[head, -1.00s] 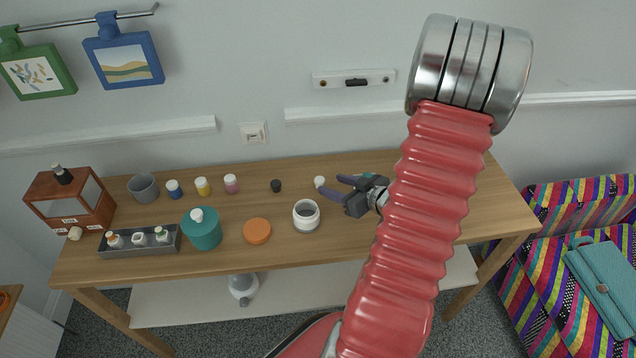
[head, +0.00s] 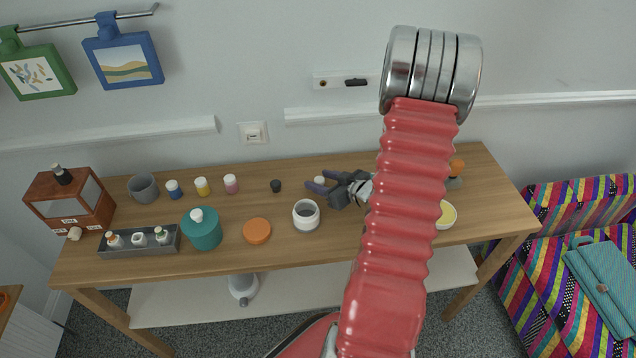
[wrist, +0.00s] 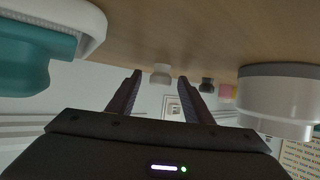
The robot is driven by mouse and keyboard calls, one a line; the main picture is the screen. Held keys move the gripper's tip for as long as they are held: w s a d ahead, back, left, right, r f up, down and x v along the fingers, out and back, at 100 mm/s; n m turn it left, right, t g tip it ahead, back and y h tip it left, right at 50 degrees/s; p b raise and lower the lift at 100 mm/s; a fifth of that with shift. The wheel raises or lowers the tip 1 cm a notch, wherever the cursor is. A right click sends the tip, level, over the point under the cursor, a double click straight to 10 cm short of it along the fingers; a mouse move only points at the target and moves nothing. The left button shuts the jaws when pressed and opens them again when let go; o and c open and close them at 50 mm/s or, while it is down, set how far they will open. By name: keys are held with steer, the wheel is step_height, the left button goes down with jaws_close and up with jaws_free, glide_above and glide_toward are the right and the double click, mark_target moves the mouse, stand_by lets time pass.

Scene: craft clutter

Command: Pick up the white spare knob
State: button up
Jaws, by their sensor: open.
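The white spare knob (head: 320,180) stands on the wooden table toward the back, right of a small black knob. In the wrist view the white knob (wrist: 161,73) shows beyond and between the two finger tips. My gripper (head: 319,181) is open, its dark fingers reaching left on either side of the knob in the head view. The wrist view shows the gripper (wrist: 160,82) with nothing held. I cannot tell whether either finger touches the knob.
A white jar (head: 306,215) stands close in front of the fingers. The black knob (head: 276,186) and a pink-banded bottle (head: 231,184) stand to the left. A yellow-filled bowl (head: 446,214) is at the right.

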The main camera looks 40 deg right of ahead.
mark_target(319, 178)
steer(key=shift+w+f, duration=0.3)
steer(key=shift+w, duration=0.3)
steer(key=shift+c, duration=0.7)
steer(key=c, duration=1)
steer(key=shift+o, duration=0.2)
steer(key=shift+r, duration=0.2)
steer(key=shift+r, duration=4.8)
